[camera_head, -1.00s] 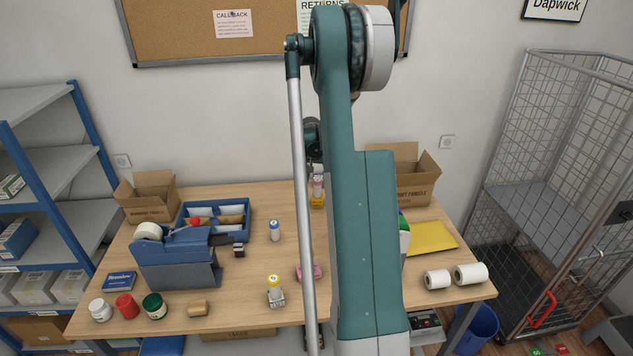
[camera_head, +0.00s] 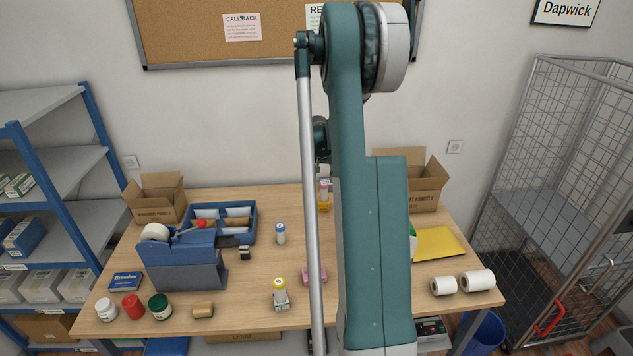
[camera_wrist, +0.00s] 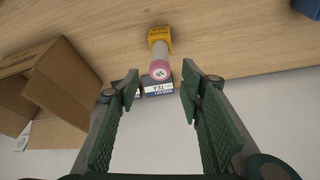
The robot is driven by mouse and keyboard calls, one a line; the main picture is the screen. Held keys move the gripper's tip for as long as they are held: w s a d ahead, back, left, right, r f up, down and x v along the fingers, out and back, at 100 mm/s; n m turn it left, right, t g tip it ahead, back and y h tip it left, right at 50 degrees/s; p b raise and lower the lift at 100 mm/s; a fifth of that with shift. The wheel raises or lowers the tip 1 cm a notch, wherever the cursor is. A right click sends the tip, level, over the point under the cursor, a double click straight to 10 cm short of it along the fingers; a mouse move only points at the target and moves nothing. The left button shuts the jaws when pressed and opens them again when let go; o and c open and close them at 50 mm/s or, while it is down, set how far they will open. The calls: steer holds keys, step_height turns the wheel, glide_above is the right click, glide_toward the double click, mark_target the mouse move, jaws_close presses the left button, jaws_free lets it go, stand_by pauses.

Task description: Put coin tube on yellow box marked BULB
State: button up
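A pale tube with a pink end (camera_wrist: 161,68) appears upright on a small yellow box (camera_wrist: 158,34) in the wrist view. It looks like the coin tube. The box's lettering is too small to read surely. In the head view the same tube (camera_head: 324,188) shows above the yellow box (camera_head: 325,207) at the back of the table, beside my arm. My gripper (camera_wrist: 150,88) is open and empty. Its green fingers are spread, with the tube beyond the tips and in line with the gap. The head view hides my gripper behind my arm.
An open carton (camera_wrist: 48,88) is left of my fingers in the wrist view. Blue-topped (camera_head: 281,233) and yellow-topped (camera_head: 280,293) tubes, a pink item (camera_head: 315,275) and a tape dispenser (camera_head: 185,262) are on the table.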

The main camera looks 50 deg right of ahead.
steer(key=shift+a, duration=0.1)
steer(key=s+a+r+n+t, duration=0.15)
steer(key=a+r, duration=0.45)
steer(key=a, duration=0.7)
steer(key=a+r+n+y, duration=0.1)
steer(key=a+r+n, duration=0.1)
steer(key=a+r, duration=0.75)
steer(key=s+a+r+n+t, duration=0.15)
steer(key=a+r, duration=0.25)
steer(key=a, duration=1.2)
steer(key=s+a+r+n+y, duration=0.15)
steer(key=s+a, duration=0.25)
steer(key=a, duration=0.4)
steer(key=s+a+r+n, duration=0.1)
steer(key=s+a+n, duration=0.1)
steer(key=s+a, duration=0.35)
steer(key=s+a+f+n+t, duration=0.1)
steer(key=s+a+f+n, duration=0.1)
steer(key=s+a, duration=0.4)
steer(key=s+a+f+n+t+y, duration=0.1)
steer(key=s+a, duration=0.5)
steer(key=a, duration=0.4)
steer(key=shift+f+n, duration=0.35)
steer(key=shift+f, duration=0.05)
steer(key=shift+s+y, duration=0.1)
steer(key=shift+y, duration=0.15)
